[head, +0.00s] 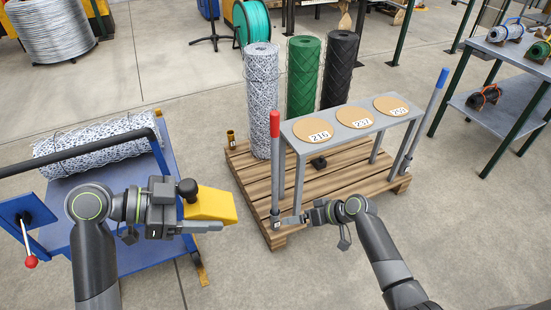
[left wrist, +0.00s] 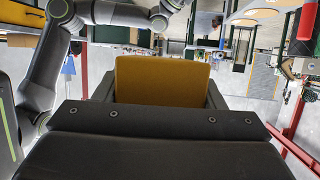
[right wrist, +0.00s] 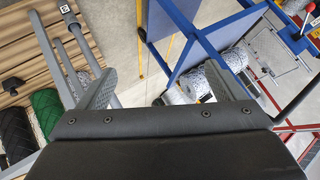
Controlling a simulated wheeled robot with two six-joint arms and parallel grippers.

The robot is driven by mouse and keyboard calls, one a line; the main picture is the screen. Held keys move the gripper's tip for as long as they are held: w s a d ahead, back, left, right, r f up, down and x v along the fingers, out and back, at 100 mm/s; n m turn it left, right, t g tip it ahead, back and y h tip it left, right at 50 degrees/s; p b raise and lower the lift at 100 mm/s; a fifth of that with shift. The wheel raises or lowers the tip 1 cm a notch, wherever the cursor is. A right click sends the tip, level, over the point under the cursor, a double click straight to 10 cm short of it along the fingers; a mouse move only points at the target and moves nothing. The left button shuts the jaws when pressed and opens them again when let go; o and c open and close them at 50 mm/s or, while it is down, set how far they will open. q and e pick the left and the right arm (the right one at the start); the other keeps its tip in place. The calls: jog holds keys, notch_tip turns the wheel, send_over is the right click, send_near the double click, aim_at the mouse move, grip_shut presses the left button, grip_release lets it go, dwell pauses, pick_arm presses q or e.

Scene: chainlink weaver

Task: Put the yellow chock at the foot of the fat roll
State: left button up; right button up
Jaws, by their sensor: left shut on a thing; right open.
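My left gripper (head: 188,212) is shut on the yellow chock (head: 211,205), holding it in the air beside the blue cart. In the left wrist view the chock (left wrist: 162,80) sits between both fingers. On the pallet stand three upright mesh rolls: a silver-white one (head: 261,100), a green one (head: 303,75) and a black one (head: 340,68). Another silver-white roll (head: 100,145) lies on the cart. I cannot tell for sure which is the fat roll. My right gripper (head: 290,219) is open and empty, low by the pallet's front edge.
A grey rack (head: 345,124) with three numbered round discs stands on the wooden pallet (head: 258,205), with red-topped and blue-topped posts at its ends. The blue cart (head: 135,255) is at left. A grey shelf table (head: 515,100) is at right. Concrete floor between cart and pallet is clear.

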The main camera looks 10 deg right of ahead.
jog(key=w+a+r+n+y, duration=0.2)
jog(key=a+r+n, duration=0.15)
jog(key=r, duration=0.65)
notch_tip(320, 180, up, 24)
jog(key=f+n+g+y, duration=0.1)
jog(key=n+g+y, duration=0.2)
jog(key=n+g, duration=0.75)
send_over(206, 198)
jog(key=w+d, duration=0.1)
jog(key=d, duration=1.1)
jog(key=n+t, duration=0.3)
jog(key=shift+m, duration=0.3)
jog(key=x, duration=1)
jog(key=shift+w+a+r, duration=0.1)
jog(key=shift+a+r, duration=0.15)
jog(key=shift+a, duration=0.15)
jog(key=shift+c, duration=0.3)
